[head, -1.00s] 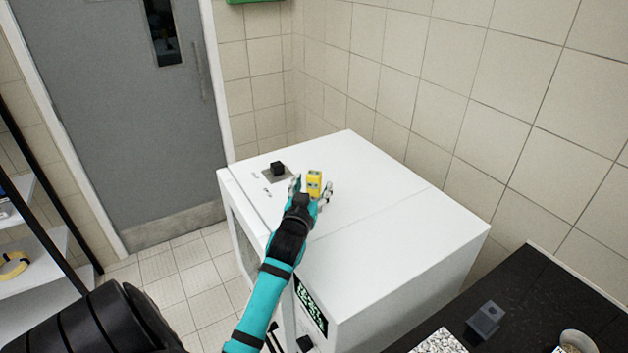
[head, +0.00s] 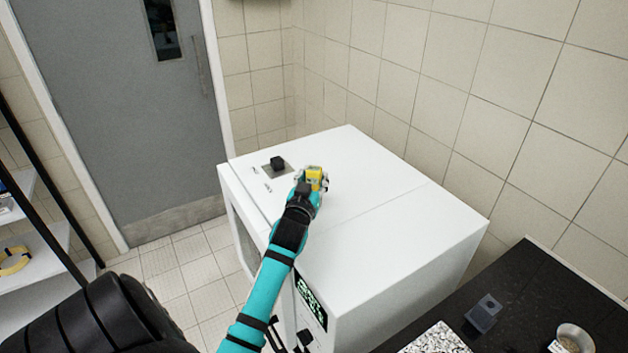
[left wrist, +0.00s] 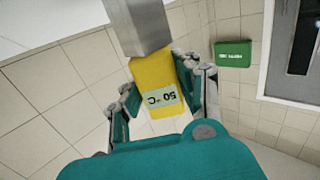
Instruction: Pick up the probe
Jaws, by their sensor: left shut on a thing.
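The probe (head: 315,173) has a yellow body and sits over the top of a white cabinet (head: 390,215). In the left wrist view the probe (left wrist: 155,88) shows a "50 °C" label, and a grey metal part (left wrist: 138,28) runs out from its far end. My left gripper (head: 312,183) is shut on the yellow body, with a finger on either side. The fingers hide its lower part in the head view, and I cannot tell whether it still touches the cabinet top. My right gripper is not in view.
A black knob (head: 277,163) stands on the cabinet top, left of the probe. The rest of the top is clear. A tiled wall (head: 440,90) rises behind.

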